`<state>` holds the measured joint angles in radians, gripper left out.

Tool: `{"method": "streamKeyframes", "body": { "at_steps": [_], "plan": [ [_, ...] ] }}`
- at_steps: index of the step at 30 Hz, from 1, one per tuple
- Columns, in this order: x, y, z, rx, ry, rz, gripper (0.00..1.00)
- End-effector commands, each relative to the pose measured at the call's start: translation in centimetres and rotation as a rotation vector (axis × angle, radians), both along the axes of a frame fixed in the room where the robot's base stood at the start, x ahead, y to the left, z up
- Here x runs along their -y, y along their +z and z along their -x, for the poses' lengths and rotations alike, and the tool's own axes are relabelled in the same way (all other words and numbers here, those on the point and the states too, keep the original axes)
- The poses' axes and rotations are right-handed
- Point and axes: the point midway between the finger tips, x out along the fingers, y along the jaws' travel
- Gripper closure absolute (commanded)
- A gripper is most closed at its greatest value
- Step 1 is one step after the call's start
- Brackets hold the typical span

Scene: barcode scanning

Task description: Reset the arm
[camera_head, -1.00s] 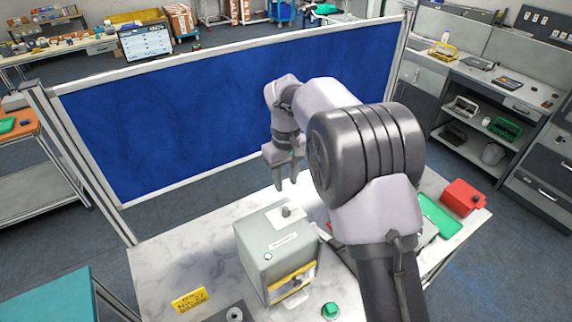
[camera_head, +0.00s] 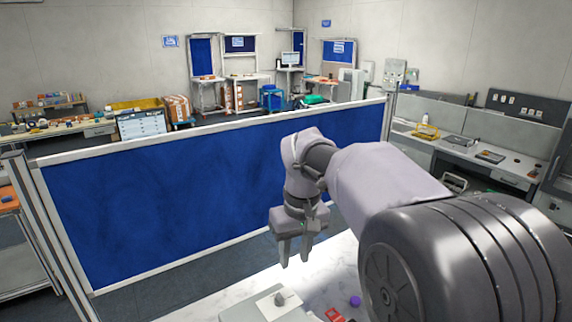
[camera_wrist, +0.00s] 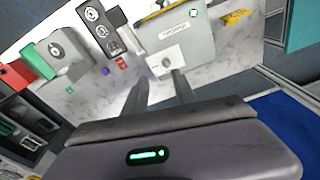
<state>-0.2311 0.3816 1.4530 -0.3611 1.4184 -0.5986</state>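My gripper (camera_head: 295,254) hangs fingers-down above the white marble table (camera_head: 232,296) in the head view, in front of the blue partition. Its two fingers are apart with nothing between them. In the wrist view the fingers (camera_wrist: 158,88) also show spread and empty, with the table below. A grey box-shaped device (camera_wrist: 195,30) stands beyond the fingertips, with a white plate and knob on it. In the head view only its top (camera_head: 275,305) shows at the bottom edge.
A blue partition (camera_head: 190,190) stands behind the table. The wrist view shows a red box (camera_wrist: 12,75), a green item (camera_wrist: 37,58), a grey stand (camera_wrist: 66,52), a black panel (camera_wrist: 97,18) and a yellow tag (camera_wrist: 236,17). A purple item (camera_head: 354,300) lies on the table.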

Motion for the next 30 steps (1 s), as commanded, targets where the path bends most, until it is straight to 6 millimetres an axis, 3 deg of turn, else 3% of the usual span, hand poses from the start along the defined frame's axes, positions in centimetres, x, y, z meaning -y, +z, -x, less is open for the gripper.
{"method": "streamKeyframes", "body": {
  "at_steps": [1,5,9,12,16,30],
  "plan": [
    [1.7,-4.2,2.8,0.038,-0.078,-0.031,0.67],
    [5.2,-9.4,11.1,0.136,-0.312,-0.128,0.67],
    [7.5,-17.7,19.6,0.228,-0.546,-0.233,0.67],
    [8.3,-22.7,23.5,0.275,-0.67,-0.292,0.67],
    [8.6,-25.7,25.9,0.302,-0.75,-0.333,0.67],
    [8.7,-25.9,26.2,0.308,-0.766,-0.34,0.67]
  ]
}}
